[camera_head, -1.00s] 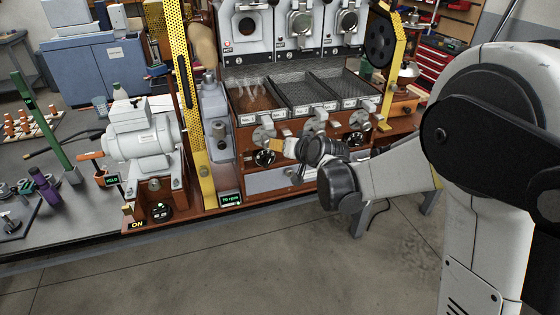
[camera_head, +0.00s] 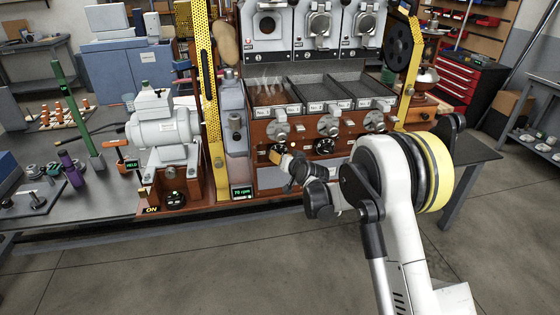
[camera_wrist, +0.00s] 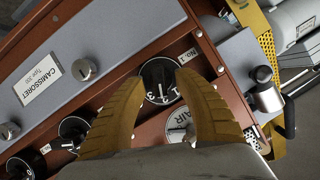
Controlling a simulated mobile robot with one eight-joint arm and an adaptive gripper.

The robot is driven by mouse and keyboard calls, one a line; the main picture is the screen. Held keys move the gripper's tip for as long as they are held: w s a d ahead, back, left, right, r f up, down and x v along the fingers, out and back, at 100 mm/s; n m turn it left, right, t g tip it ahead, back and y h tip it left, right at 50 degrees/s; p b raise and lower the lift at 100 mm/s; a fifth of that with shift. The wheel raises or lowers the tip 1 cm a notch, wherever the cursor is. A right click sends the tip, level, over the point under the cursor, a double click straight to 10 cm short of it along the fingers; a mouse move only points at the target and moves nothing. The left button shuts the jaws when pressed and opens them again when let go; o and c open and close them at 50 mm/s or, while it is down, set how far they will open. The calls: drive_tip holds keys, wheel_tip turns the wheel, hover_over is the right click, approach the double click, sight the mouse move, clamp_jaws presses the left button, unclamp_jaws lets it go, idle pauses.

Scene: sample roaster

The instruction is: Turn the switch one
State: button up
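Switch one is a round black knob (camera_wrist: 160,82) with white numerals, beside a "No. 1" label on the brown roaster front. In the wrist view a white mark shows on its face. My gripper (camera_wrist: 162,76) is open, its two yellow fingers apart with the knob's face visible between their tips. Whether either finger touches the knob I cannot tell. In the head view my gripper (camera_head: 275,153) is in front of the leftmost knob and mostly hides it.
A second black knob (camera_head: 325,147) sits to the right; it also shows in the wrist view (camera_wrist: 75,128). An AIR dial (camera_wrist: 179,137) lies close to my right finger. Metal handles (camera_head: 278,130) stick out above the knobs. A yellow perforated guard (camera_head: 213,110) stands left.

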drive_tip(key=shift+w+a+f, duration=0.2)
drive_tip(key=shift+w+a, duration=0.1)
drive_tip(key=shift+w, duration=0.3)
clamp_jaws()
